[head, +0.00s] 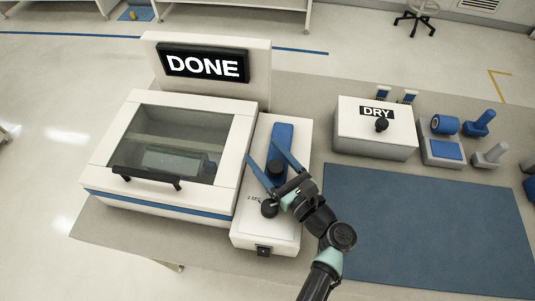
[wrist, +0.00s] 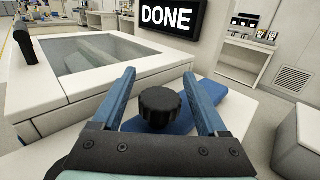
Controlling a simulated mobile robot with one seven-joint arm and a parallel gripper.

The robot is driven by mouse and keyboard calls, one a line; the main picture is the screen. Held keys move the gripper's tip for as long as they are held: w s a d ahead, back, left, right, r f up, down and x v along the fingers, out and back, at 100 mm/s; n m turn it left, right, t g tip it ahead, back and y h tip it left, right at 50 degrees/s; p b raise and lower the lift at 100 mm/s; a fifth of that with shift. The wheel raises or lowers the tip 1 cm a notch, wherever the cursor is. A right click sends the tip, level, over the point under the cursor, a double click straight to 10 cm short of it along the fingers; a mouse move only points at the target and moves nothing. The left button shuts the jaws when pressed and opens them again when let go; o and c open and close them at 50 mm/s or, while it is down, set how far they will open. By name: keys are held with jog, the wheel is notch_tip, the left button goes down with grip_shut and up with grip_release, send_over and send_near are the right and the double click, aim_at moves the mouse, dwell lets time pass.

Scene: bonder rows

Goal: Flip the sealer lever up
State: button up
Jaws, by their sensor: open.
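The sealer (head: 300,225) is a narrow white unit to the right of a glass-lidded machine. Its blue lever (head: 283,132) lies along the top and looks lowered, with a black knob (head: 276,168) at its near end. My gripper (head: 262,152) is open over the sealer, with one blue finger on each side of the knob. In the wrist view the ribbed knob (wrist: 160,106) stands between the open fingers (wrist: 158,76), with gaps on both sides. Part of the lever (wrist: 212,92) shows behind the right finger.
A dial (head: 269,208) marked "2 SEC" sits just in front of my gripper. The glass-lidded machine (head: 100,180) with a black handle stands left, below a "DONE" display (head: 203,64). A white "DRY" box (head: 372,140) and blue-grey tools stand right. The blue mat (head: 430,230) is clear.

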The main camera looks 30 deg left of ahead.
jog(key=shift+c, duration=0.2)
grip_shut()
dwell(1.2)
